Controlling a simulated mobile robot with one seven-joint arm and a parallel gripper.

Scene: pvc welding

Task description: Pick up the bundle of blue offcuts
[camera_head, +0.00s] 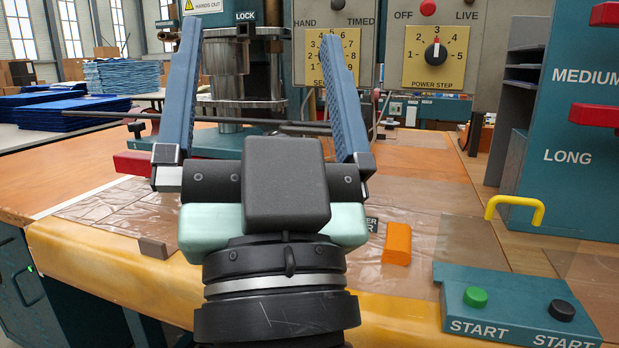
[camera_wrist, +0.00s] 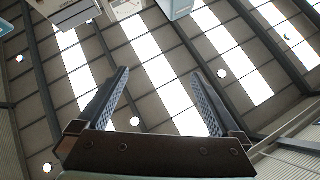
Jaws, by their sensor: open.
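My gripper (camera_head: 262,45) is in the middle of the head view, open and empty, with its two blue-grey fingers pointing up above the workbench. I cannot pick out a bundle of blue offcuts for certain. Blue sheets (camera_head: 68,113) lie in a flat stack on a table at the far left. A lighter blue stack (camera_head: 122,75) is behind them. Neither is near my gripper, and the arm and gripper hide part of the bench.
The workbench (camera_head: 80,180) has clear film on it and an orange block (camera_head: 397,243) right of my arm. A start-button box (camera_head: 515,305) is at the front right, near a yellow handle (camera_head: 514,203). A teal welding machine (camera_head: 240,95) and a control panel (camera_head: 437,55) stand behind.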

